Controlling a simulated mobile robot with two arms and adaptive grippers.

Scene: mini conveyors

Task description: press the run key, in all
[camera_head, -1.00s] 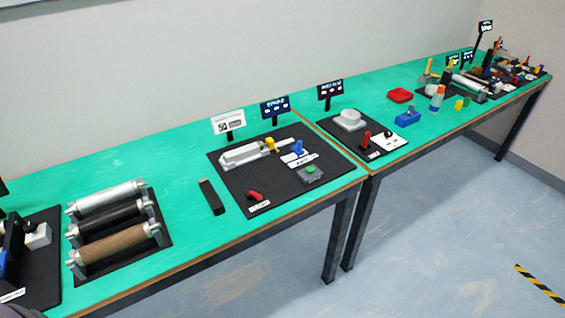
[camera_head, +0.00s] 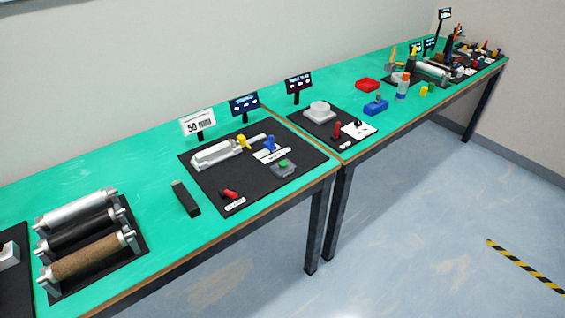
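Several controls lie on black mats along a green bench, and I cannot tell which one is the run key. A green button on a grey box (camera_head: 284,167) sits at the right of the middle mat (camera_head: 205,178). A red lever (camera_head: 230,194) with a small label is at that mat's front. Yellow (camera_head: 242,142) and blue (camera_head: 269,144) parts stand near its silver cylinder (camera_head: 217,153). Neither gripper is in view.
A rack of three rollers (camera_head: 88,235) stands at left, with a black block (camera_head: 185,198) beside it. A red tray (camera_head: 367,85), a blue block (camera_head: 376,105) and a crowded far station (camera_head: 470,62) are farther right. The floor (camera_head: 420,230) in front is clear.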

